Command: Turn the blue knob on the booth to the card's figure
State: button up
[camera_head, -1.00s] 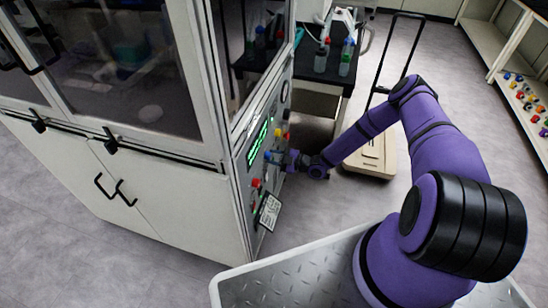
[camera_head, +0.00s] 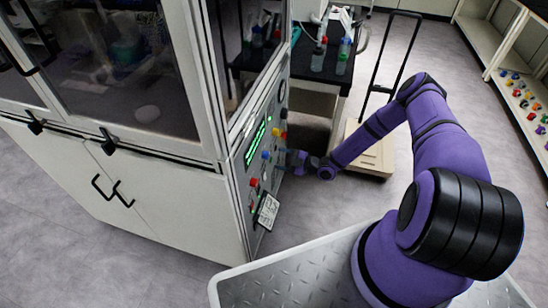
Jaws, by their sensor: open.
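The booth (camera_head: 160,195) is a large light cabinet with glass doors at the left. Its narrow side carries a control panel with a green lit display (camera_head: 256,140). The blue knob (camera_head: 265,155) sits on this panel below the display. My gripper (camera_head: 280,158) is open in front of the panel, just right of the blue knob, with a small gap between them. A card (camera_head: 267,211) with dark print is fixed low on the panel; its figure is too small to read. The knob's pointer setting cannot be made out.
A red knob (camera_head: 254,182) sits lower on the panel, and yellow and red ones (camera_head: 283,124) are above my gripper. A trolley (camera_head: 365,155) stands behind my arm. A dark bench (camera_head: 325,75) with bottles is behind the booth. Grey floor is free at right.

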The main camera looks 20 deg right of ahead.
jog(key=v, duration=0.6)
jog(key=shift+d, duration=0.2)
jog(key=shift+s, duration=0.15)
